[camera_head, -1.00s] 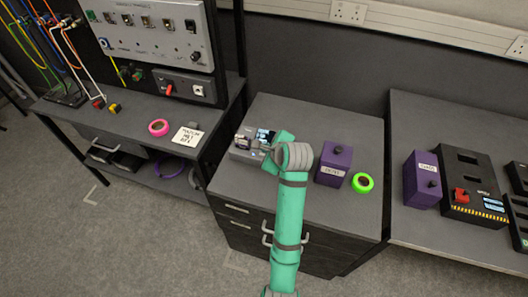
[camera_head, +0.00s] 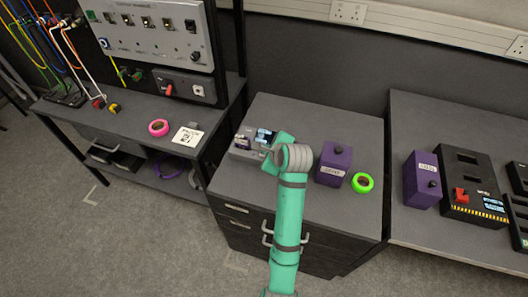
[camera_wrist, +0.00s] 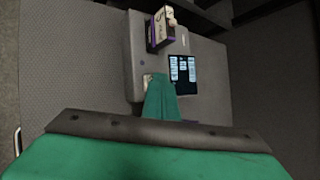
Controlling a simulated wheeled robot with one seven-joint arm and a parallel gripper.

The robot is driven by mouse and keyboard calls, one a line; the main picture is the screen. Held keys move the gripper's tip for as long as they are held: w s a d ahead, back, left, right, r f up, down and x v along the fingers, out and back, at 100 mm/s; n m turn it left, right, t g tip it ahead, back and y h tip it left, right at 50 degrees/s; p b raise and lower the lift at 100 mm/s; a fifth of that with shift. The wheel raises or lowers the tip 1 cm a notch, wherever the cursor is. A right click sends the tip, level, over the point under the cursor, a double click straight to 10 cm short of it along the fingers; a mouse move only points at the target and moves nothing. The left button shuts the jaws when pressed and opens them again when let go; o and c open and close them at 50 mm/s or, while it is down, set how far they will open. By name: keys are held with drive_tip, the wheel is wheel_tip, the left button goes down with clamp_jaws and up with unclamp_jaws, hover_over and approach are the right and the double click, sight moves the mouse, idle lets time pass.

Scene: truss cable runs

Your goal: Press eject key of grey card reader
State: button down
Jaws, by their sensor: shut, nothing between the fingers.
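The grey card reader (camera_head: 248,153) sits on the grey cabinet top, left of my arm in the head view. In the wrist view the reader (camera_wrist: 136,62) has a dark screen (camera_wrist: 183,74) with light text on its right and a white-and-purple card (camera_wrist: 163,26) standing at its far edge. My gripper (camera_wrist: 162,84) is shut and empty, its green fingers over the near part of the reader, by a small pale patch (camera_wrist: 148,79). The fingers partly hide that patch, so I cannot tell whether it is the eject key or whether they touch it. In the head view my arm hides the fingertips.
A purple box (camera_head: 333,163) and a green tape ring (camera_head: 363,183) stand right of my arm on the same top. A bench (camera_head: 415,118) with another purple box (camera_head: 421,180) is further right. A shelf with a pink ring (camera_head: 158,127) is at left.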

drive_tip(key=shift+r, duration=0.9)
wheel_tip(320, 180, up, 5)
idle(0.4)
idle(0.7)
